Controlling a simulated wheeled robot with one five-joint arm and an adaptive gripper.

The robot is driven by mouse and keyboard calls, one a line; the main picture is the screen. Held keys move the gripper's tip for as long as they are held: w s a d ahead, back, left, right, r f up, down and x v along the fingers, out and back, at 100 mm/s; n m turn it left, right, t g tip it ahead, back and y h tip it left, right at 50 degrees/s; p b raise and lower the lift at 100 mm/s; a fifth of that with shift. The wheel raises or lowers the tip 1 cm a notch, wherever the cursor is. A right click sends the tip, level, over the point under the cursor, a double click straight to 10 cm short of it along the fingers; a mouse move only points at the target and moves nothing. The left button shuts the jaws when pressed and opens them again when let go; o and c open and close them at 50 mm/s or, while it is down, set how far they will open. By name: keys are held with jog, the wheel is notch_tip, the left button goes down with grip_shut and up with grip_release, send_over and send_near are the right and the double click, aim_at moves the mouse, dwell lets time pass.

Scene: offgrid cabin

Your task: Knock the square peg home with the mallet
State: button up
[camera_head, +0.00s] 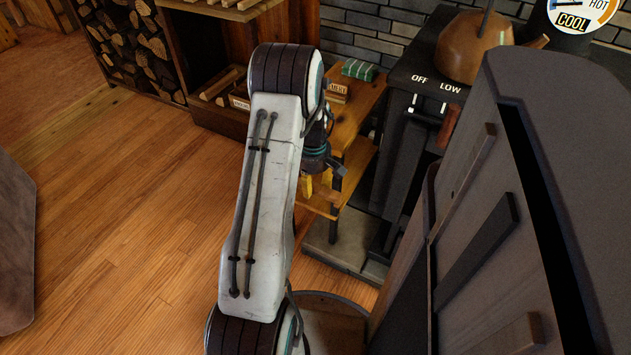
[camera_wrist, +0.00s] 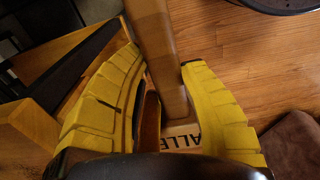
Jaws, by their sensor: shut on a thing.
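The mallet (camera_wrist: 160,45) shows in the wrist view as a long, pale wooden handle running up between the yellow fingers of my gripper (camera_wrist: 160,85). My gripper is shut on it. A label with the letters "ALLE" is partly visible at the handle's lower end, and my gripper body hides the rest. In the head view my gripper (camera_head: 320,188) is beside the small wooden stand, mostly behind my arm, and I cannot make out the mallet there. I cannot pick out the square peg in either view.
A small wooden stand (camera_head: 362,118) holds a green striped cloth (camera_head: 360,70) and a labelled block (camera_head: 337,89). To its right is a dark stove (camera_head: 408,135) with a copper kettle (camera_head: 470,45). A large dark panel (camera_head: 500,190) fills the right. Wooden floor (camera_head: 120,220) is clear at left.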

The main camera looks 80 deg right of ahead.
jog(key=shift+a, duration=0.1)
jog(key=shift+w+a+b, duration=0.2)
jog(key=shift+w+a, duration=0.05)
jog(key=shift+a, duration=0.5)
jog(key=shift+w+a+b, duration=0.2)
jog(key=shift+w+a, duration=0.1)
jog(key=shift+a, duration=0.5)
jog(key=shift+w+a+b, duration=0.2)
jog(key=shift+w+a, duration=0.05)
jog(key=shift+a, duration=0.5)
